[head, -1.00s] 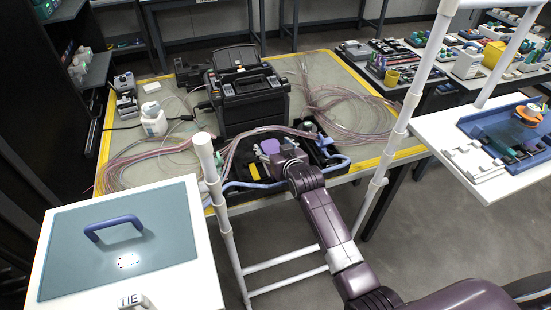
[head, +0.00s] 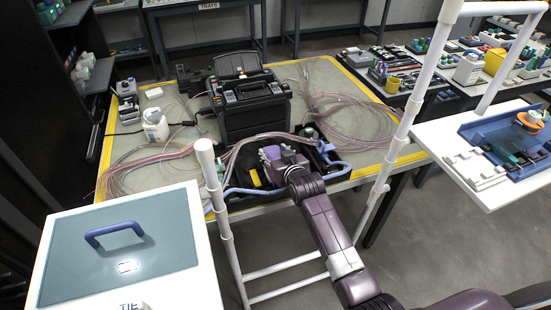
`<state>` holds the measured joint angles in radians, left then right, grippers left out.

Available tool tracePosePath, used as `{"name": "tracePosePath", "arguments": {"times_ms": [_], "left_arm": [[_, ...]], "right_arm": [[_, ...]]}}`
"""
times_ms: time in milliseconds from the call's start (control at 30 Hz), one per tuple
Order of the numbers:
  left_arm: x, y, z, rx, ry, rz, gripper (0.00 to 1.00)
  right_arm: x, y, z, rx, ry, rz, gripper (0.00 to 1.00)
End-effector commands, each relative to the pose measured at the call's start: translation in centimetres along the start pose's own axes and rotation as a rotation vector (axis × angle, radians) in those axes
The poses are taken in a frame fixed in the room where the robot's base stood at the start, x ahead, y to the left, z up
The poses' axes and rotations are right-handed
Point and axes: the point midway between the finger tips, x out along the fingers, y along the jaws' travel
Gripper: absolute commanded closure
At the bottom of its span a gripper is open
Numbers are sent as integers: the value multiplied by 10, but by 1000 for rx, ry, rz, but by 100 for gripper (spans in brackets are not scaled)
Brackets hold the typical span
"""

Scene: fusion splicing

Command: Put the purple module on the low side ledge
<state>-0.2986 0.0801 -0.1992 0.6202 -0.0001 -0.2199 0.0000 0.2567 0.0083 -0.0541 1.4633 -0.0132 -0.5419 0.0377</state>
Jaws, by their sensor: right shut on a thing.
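The purple module (head: 268,153) shows at the black tray (head: 240,204) on the front of the yellow-edged worktable. My right gripper (head: 279,160) reaches in from the lower right and is shut on the module; its fingers are small and partly hidden by my wrist. I cannot tell whether the module still touches the tray. My left gripper is not in view. I cannot tell for sure which surface is the low side ledge; a white side shelf (head: 490,200) stands at the right.
A black splicer (head: 250,105) stands behind the tray, with loose fibre bundles (head: 350,110) on both sides. White posts (head: 400,130) rise in front of the table. The right shelf holds a blue tray (head: 478,128). A white box with a blue handle (head: 112,228) is at the left.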

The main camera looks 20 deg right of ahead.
Motion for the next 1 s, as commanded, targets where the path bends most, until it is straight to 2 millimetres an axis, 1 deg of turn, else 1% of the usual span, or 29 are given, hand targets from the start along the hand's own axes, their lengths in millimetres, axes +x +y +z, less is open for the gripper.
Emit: {"name": "tracePosePath", "arguments": {"times_ms": [167, 267, 367, 600, 700, 800, 900, 1000], "left_arm": [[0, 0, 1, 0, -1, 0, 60], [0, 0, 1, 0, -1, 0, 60], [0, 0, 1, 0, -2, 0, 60], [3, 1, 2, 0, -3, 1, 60], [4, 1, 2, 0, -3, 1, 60], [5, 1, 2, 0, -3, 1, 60], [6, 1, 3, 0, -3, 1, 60], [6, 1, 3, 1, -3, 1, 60]], "right_arm": [[-4, 0, -12, 0, 5, 0, 91], [-10, 0, -26, 0, 7, 0, 91], [-18, 0, -46, 0, 9, 0, 91], [-45, 0, -112, -1, 12, 0, 91], [-55, 0, -136, -1, 11, 1, 91], [-63, 0, -156, -1, 8, 1, 91], [-70, 0, -170, 0, 7, 0, 91], [-74, 0, -178, -1, 4, -1, 91]]}}
